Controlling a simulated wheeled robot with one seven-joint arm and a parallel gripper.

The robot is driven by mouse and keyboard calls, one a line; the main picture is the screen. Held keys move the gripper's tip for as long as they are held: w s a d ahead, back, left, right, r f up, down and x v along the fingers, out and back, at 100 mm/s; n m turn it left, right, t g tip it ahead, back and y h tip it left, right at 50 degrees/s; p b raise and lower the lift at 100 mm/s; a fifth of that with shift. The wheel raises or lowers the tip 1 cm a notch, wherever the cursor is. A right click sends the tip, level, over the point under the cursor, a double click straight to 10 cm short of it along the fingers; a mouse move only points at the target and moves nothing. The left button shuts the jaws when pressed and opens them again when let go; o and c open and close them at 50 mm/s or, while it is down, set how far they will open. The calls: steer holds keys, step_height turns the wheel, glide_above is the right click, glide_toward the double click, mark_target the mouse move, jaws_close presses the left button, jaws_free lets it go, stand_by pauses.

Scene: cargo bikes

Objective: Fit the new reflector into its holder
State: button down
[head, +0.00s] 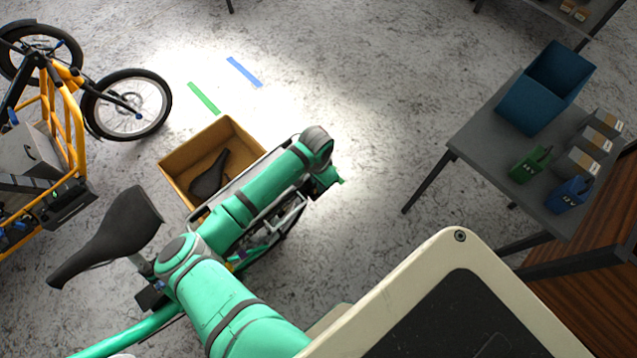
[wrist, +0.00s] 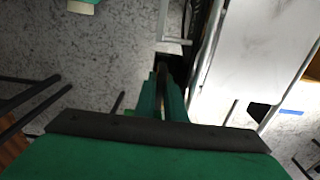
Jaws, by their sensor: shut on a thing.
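My gripper (wrist: 163,98) shows in the wrist view with its green fingers close together on a thin, dark piece (wrist: 163,76). The piece sits where the reflector would be held, but its face and colour are hidden. Its tip is close to a dark gap beside the silver tubes (wrist: 210,45) of a bike rack; I cannot tell whether it touches. The holder cannot be made out clearly. In the head view my gripper (head: 328,178) is at the far end of my green arm, over the rear of a bike (head: 288,218) mostly hidden by the arm.
A pale panel (wrist: 250,50) lies right of the tubes. A brown box (head: 190,153) with a saddle inside stands behind the arm. An orange cargo bike (head: 75,115) is at left. A grey table (head: 480,150) with bins is at right; floor between is clear.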

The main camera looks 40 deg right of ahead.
steer(key=shift+f, duration=0.65)
stand_by(0.5)
steer(key=shift+r, duration=0.15)
steer(key=shift+s+r, duration=0.1)
steer(key=shift+r, duration=0.45)
steer(key=shift+w, duration=0.2)
stand_by(0.6)
steer(key=shift+f, duration=0.7)
steer(key=shift+s+d+r, duration=0.1)
steer(key=shift+r, duration=0.05)
steer(key=shift+r, duration=0.5)
steer(key=shift+f, duration=0.2)
stand_by(0.5)
